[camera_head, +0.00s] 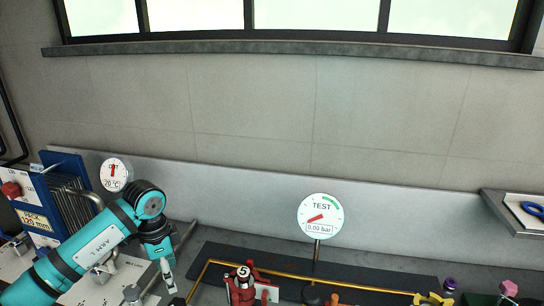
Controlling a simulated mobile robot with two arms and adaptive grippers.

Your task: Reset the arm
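My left arm (93,247) is teal and black and comes in from the lower left. Its wrist bends down over the bench, and my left gripper (169,282) points downward there. The gripper is small and seen edge-on, so I cannot tell whether its fingers are open or shut. Nothing clearly shows in it. My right arm and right gripper are not in view.
A blue plate unit (65,205) and a temperature dial (114,175) stand at left. A TEST gauge (321,217) reads 0.00 bar behind a brass pipe (300,279) and red valve (241,287). A shelf (515,213) juts out at right.

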